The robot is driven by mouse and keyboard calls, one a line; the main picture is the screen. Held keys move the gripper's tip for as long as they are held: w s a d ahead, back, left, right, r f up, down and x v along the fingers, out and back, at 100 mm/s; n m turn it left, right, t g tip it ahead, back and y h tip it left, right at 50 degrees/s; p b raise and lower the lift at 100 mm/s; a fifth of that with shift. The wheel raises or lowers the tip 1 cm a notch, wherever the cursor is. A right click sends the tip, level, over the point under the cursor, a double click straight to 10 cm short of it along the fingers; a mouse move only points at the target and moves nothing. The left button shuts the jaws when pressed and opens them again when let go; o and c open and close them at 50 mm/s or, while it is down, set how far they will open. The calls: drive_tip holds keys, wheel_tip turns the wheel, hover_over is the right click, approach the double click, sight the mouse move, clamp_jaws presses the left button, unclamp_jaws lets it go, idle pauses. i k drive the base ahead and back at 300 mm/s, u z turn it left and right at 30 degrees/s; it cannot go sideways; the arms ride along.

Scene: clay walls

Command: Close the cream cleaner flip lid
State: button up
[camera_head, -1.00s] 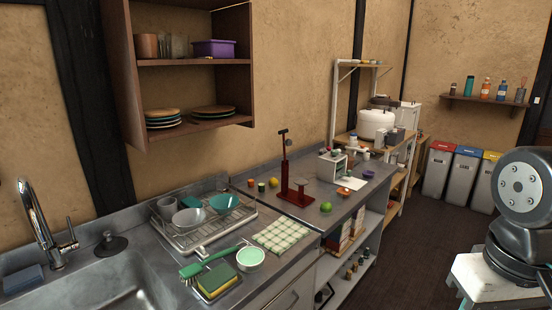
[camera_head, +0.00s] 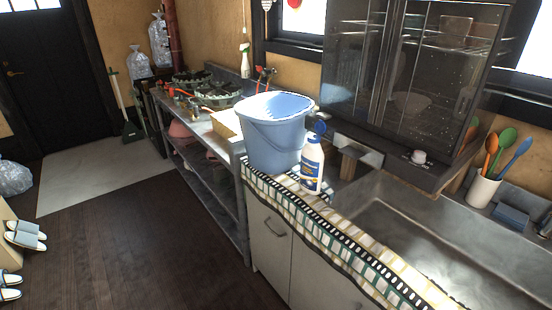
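A white bottle with a blue and yellow label (camera_head: 311,168), which looks like the cream cleaner, stands upright on the counter's front left part. Its blue top (camera_head: 318,129) appears raised, like a flip lid standing up, but it is too small to be sure. The bottle stands just right of a light blue bucket (camera_head: 273,133). My gripper is not in view.
A checkered cloth (camera_head: 330,238) covers the counter's front edge. A metal sink (camera_head: 420,235) lies to the right, with a dark glass-front cabinet (camera_head: 400,80) behind. A utensil cup (camera_head: 483,190) stands at far right. Dark wooden floor (camera_head: 130,240) is open at left.

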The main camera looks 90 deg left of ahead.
sight(320, 128)
drive_tip(key=u, duration=2.5)
